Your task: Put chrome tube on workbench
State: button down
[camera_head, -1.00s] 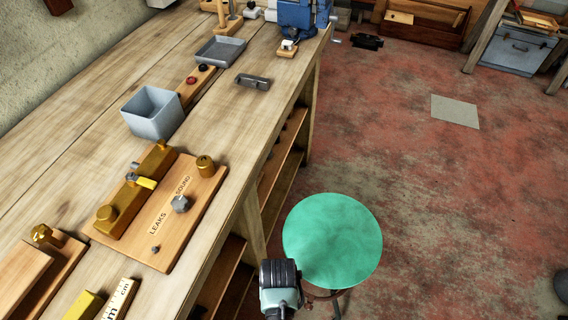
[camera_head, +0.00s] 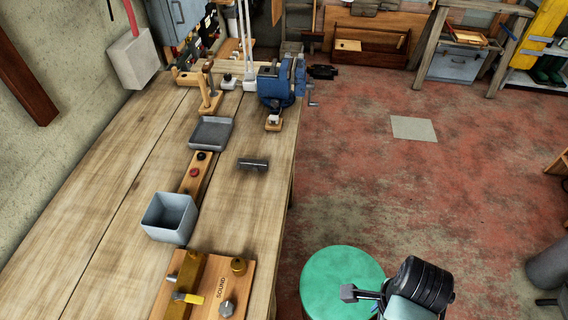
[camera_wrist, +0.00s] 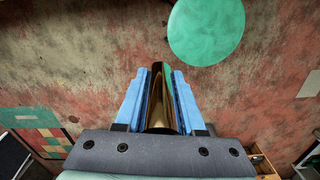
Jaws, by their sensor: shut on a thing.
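The chrome tube (camera_wrist: 160,100), shiny with dark and golden reflections, lies lengthwise between the blue fingers of my gripper (camera_wrist: 160,72) in the wrist view. My gripper is shut on it. The wooden workbench (camera_head: 110,190) runs along the left side of the head view. In that view, my arm's end shows at the bottom right, in front of the green stool and to the right of the bench. The tube cannot be clearly made out there. The wrist view shows red floor beyond the fingers, not the bench top.
A green round stool (camera_head: 335,275) stands beside the bench. The bench's left part is bare.

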aim_at(247, 193)
jog(key=i+j, duration=1.3)
jog(key=i, duration=0.1)
